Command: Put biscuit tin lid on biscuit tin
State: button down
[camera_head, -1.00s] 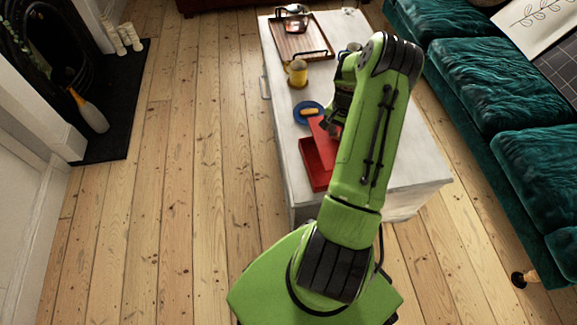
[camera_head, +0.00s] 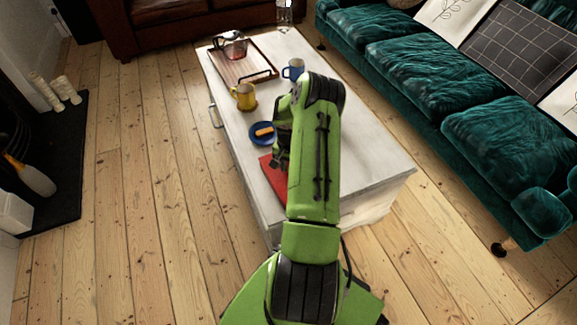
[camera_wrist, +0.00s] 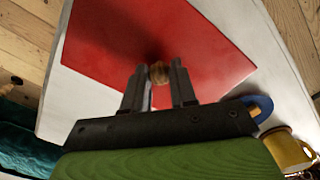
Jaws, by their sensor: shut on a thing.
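The red biscuit tin lid (camera_wrist: 125,38) fills the middle of the wrist view, with a round brown knob on top. My gripper (camera_wrist: 159,70) is shut on that knob. In the head view my gripper (camera_head: 280,158) is over the near part of the table, mostly hidden by my arm. A flat red surface (camera_head: 270,172) shows beside it there, and the tin's open inside is not visible. The tin cannot be told apart from the lid in either view. I cannot tell whether the lid rests on the tin or hangs just above it.
The pale coffee table (camera_head: 352,170) holds a blue saucer (camera_head: 257,140) with an orange-brown piece, a yellow mug (camera_head: 244,97), a blue mug (camera_head: 293,69) and a wooden tray (camera_head: 225,67) with a glass pot. A green sofa (camera_head: 440,90) stands to the right.

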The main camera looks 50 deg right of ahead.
jog(key=c, duration=0.9)
grip_release()
notch_tip(320, 180, up, 12)
jog(key=p, duration=0.4)
jog(key=w+a+r+n+t+h, duration=0.25)
jog(key=a+r+n, duration=0.45)
jog(key=a+r, duration=1.2)
jog(key=s+a+r+n+t+y, duration=0.1)
jog(key=s+a+r+n+t, duration=0.1)
jog(key=s+a+r+n, duration=0.45)
jog(key=s+a+r+n+t+y, duration=0.1)
jog(key=s+a+r+y, duration=0.15)
jog(key=s+a, duration=0.65)
notch_tip(320, 180, up, 15)
jog(key=h+p, duration=0.1)
jog(key=p, duration=1.3)
jog(key=shift+w+a, duration=0.15)
jog(key=shift+w, duration=0.15)
